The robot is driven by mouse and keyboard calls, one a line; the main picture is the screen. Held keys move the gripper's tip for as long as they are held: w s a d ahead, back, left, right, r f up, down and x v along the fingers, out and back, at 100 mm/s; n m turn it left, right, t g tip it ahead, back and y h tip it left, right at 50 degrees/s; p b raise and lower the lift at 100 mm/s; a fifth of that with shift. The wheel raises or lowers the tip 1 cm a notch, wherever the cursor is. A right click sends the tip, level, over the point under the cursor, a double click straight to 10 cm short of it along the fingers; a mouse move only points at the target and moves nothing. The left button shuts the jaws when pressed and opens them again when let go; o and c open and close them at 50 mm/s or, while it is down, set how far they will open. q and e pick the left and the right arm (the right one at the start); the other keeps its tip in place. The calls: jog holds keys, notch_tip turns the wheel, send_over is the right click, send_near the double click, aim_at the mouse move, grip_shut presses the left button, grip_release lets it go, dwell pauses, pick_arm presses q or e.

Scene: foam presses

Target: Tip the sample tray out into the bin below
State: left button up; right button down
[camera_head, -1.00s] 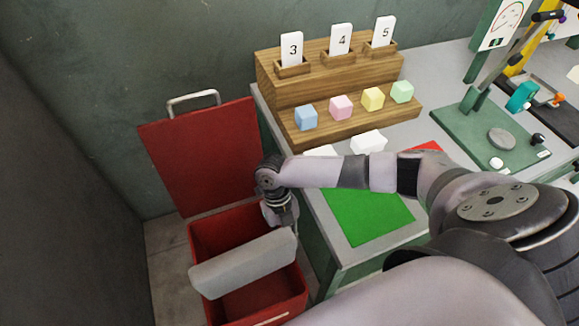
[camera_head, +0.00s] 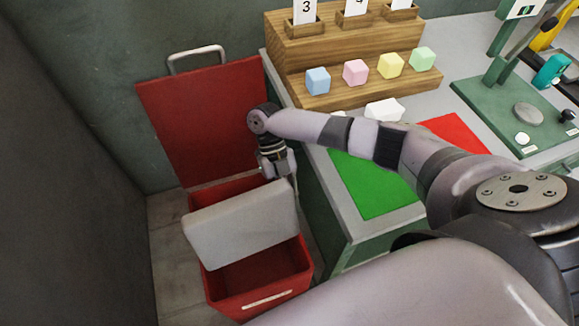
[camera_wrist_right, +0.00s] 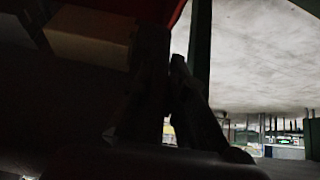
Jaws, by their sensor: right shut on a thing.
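The sample tray (camera_head: 240,226) is a pale grey slab with rounded corners, held on edge over the mouth of the red bin (camera_head: 262,293). Its broad flat face shows, steeply tilted; the other side is hidden. My right gripper (camera_head: 288,182) is shut on the tray at its upper right corner; the fingertips are partly hidden. In the right wrist view the fingers (camera_wrist_right: 172,95) are dark silhouettes. The visible part of the bin's inside looks bare; the part behind the tray is hidden. My left gripper is not in view.
The bin's red lid (camera_head: 205,120) stands open at the back. The bench with a green mat (camera_head: 372,190), red mat (camera_head: 452,135) and wooden stand (camera_head: 345,45) with coloured cubes is to the right. A dark wall (camera_head: 60,180) closes the left side.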

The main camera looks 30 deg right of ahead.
pick_arm(q)
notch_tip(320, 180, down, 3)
jog(key=b, duration=0.2)
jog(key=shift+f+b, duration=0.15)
jog(key=shift+b, duration=0.2)
pick_arm(e)
jog(key=shift+w+f+g, duration=0.3)
jog(key=shift+w+g, duration=0.45)
jog(key=shift+g, duration=0.35)
